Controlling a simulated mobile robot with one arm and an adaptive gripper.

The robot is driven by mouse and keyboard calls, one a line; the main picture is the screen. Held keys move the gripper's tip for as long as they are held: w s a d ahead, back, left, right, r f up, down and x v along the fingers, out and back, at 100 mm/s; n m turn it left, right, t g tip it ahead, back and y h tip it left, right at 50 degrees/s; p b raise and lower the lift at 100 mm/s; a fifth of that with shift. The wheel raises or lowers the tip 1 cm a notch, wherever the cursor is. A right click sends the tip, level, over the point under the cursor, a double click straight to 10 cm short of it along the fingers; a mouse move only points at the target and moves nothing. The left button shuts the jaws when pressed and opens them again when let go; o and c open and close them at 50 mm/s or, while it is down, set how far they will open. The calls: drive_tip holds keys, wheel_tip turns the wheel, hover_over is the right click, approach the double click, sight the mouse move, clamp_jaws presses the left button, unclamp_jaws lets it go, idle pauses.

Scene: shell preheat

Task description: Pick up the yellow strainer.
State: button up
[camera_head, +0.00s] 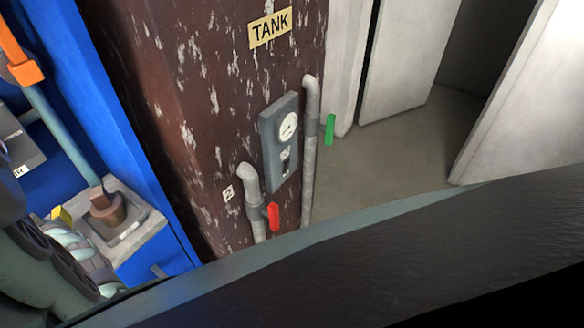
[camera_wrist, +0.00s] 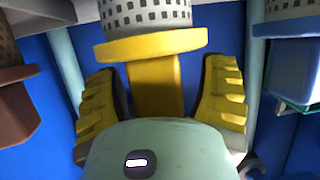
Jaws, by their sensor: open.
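The yellow strainer (camera_wrist: 150,45) is in the top middle of the wrist view. It has a grey perforated body, a wide yellow rim and a yellow block-like part below the rim. My gripper (camera_wrist: 161,80) is open, with one yellow ribbed finger on each side of that block. Small gaps show between the fingers and the block, so it is not gripped. The top of the strainer is cut off by the picture edge. In the head view my gripper is at the lower left, and a small yellow patch (camera_head: 62,215) shows by it; I cannot tell whether it is the strainer.
A brown strainer-like piece (camera_wrist: 15,105) is close on the left, and a blue one (camera_wrist: 298,72) on the right. A blue panel (camera_wrist: 190,22) lies behind. A rusty tank (camera_head: 200,100) with red (camera_head: 273,217) and green (camera_head: 329,129) valve handles stands right of the blue cabinet (camera_head: 105,110).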

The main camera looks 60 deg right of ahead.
drive_tip(key=shift+s, duration=0.15)
drive_tip(key=shift+c, duration=0.2)
clamp_jaws()
drive_tip(key=shift+r, duration=0.1)
